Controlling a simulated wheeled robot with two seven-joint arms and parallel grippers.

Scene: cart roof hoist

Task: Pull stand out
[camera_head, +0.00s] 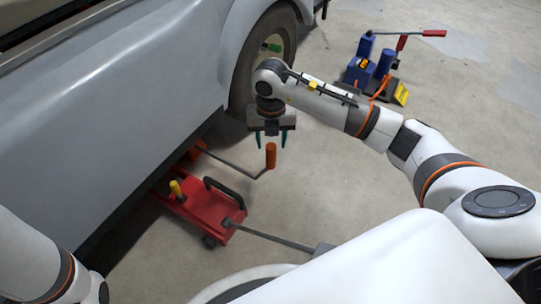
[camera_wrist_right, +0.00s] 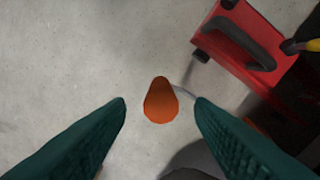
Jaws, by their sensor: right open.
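An orange upright grip (camera_head: 270,155) stands at the end of a bent grey rod (camera_head: 232,163). The rod runs left to an orange part, seemingly the stand (camera_head: 197,147), mostly hidden under the grey car's lower edge. My right gripper (camera_head: 270,139) is open and points down, its green fingers just above the grip. In the right wrist view the grip (camera_wrist_right: 161,101) shows between and beyond the two open fingertips, with none touching it visibly. My left arm shows at the lower left, but its gripper is out of view.
A red floor jack (camera_head: 205,207) with a black handle, yellow knob and long bar sits partly under the car (camera_head: 110,100), near the rod. The car's wheel (camera_head: 262,55) is behind my right gripper. Blue equipment (camera_head: 368,68) stands at the back right. Floor right of the grip is clear.

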